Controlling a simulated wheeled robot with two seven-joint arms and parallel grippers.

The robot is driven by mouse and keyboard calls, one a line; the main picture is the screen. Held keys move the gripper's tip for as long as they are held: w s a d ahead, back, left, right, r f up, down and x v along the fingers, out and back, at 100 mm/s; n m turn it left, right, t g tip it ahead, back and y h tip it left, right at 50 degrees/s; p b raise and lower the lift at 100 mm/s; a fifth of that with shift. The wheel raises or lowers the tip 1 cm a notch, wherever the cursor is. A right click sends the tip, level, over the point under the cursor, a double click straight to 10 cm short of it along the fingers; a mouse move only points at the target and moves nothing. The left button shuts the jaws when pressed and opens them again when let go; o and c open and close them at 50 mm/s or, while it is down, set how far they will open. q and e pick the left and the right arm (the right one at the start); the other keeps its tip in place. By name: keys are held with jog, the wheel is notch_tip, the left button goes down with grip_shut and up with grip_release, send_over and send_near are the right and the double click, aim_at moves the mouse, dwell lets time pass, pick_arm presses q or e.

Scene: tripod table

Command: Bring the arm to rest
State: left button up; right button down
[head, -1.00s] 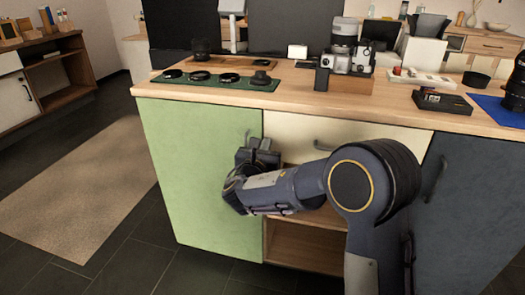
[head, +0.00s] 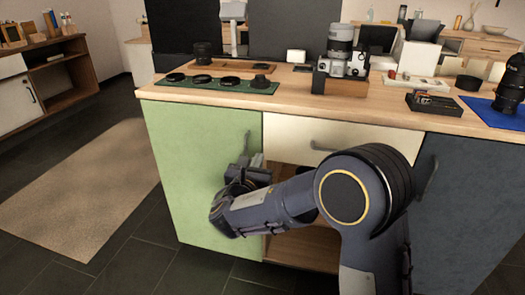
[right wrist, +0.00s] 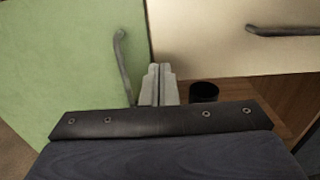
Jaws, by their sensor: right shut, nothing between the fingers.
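My right gripper (head: 256,160) is in front of the cabinet, near the edge between the green door (head: 200,170) and the open shelf. In the right wrist view its fingers (right wrist: 159,85) are together with nothing between them. They point toward the cabinet front, just right of the green door's grey handle (right wrist: 123,65). The handle (head: 246,141) also shows in the head view. I cannot tell whether the fingers touch the cabinet. My right arm (head: 350,195) reaches in from the lower right. My left gripper is not in view.
The wooden counter top (head: 300,107) holds a camera (head: 340,55), a green mat (head: 217,84) with lens pieces and a black lens (head: 510,85). A cream drawer (head: 340,135) is above the open shelf (head: 300,248), where a dark cylinder (right wrist: 204,92) shows. Floor at the left is clear.

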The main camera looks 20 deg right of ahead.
jog(key=p+v, duration=0.1)
jog(key=v, duration=0.5)
jog(key=s+d+f+m+g+y, duration=0.1)
jog(key=s+d+f+m+g, duration=0.2)
jog(key=s+d+m+g, duration=0.35)
jog(key=s+d+f+m+g, duration=0.2)
jog(key=s+d+m+g, duration=0.2)
jog(key=s+d+m, duration=0.5)
jog(key=s+a+f+m+g+y, duration=0.25)
jog(key=s+m+y, duration=0.6)
jog(key=s, duration=0.55)
jog(key=s+a+r+m+t+y, duration=0.2)
jog(key=a+m+t+y, duration=0.15)
jog(key=a+m, duration=0.3)
notch_tip(320, 180, up, 33)
jog(key=p, duration=3.3)
jog(key=shift+s+m, duration=0.15)
jog(key=shift+m, duration=0.3)
